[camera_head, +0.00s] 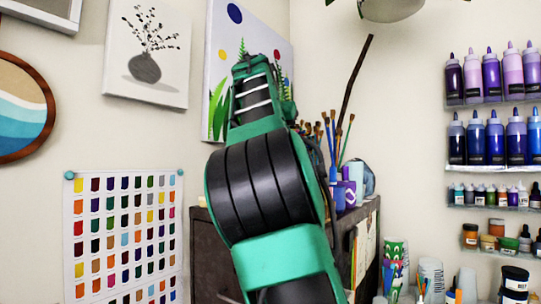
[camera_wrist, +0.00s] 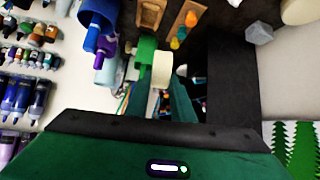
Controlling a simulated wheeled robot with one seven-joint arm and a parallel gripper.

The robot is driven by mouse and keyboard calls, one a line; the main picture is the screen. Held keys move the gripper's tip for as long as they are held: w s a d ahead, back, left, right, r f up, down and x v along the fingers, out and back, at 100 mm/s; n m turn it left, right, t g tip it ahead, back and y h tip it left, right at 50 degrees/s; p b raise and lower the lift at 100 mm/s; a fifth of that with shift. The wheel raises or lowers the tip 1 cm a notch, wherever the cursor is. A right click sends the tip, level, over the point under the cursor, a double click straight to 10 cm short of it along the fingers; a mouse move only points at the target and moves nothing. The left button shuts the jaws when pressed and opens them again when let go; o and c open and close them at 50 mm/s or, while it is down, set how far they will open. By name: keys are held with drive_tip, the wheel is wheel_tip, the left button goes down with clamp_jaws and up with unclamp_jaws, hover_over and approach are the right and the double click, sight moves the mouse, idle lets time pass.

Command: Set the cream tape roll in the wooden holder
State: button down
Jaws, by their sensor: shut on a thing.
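In the wrist view, my gripper (camera_wrist: 161,88) is shut on the cream tape roll (camera_wrist: 162,70), which shows between its green fingers. A wooden piece with a hollow (camera_wrist: 151,14) lies beyond the roll on a dark surface and looks like the wooden holder. The roll appears apart from it, but the height between them cannot be told. In the head view my arm hides the gripper, the roll and the holder.
A wooden rack (camera_wrist: 178,26) with small orange and yellow items lies beside the hollow piece. Blue and purple cups (camera_wrist: 101,38) stand at left. A grey faceted block (camera_wrist: 259,32) is at right. In the head view, brushes (camera_head: 335,140) stand on a dark cabinet (camera_head: 215,262).

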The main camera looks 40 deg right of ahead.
drive_tip(key=s+d+m+g+h, duration=0.1)
drive_tip(key=d+m, duration=0.1)
drive_tip(key=d, duration=0.4)
drive_tip(key=shift+a+f, duration=0.15)
drive_tip(key=shift+f, duration=2.7)
drive_tip(key=shift+a+f, duration=0.1)
drive_tip(key=shift+f, duration=2.75)
drive_tip(key=c, duration=1)
unclamp_jaws()
drive_tip(key=shift+r, duration=0.1)
wheel_tip(320, 180, up, 8)
drive_tip(key=shift+f, duration=0.1)
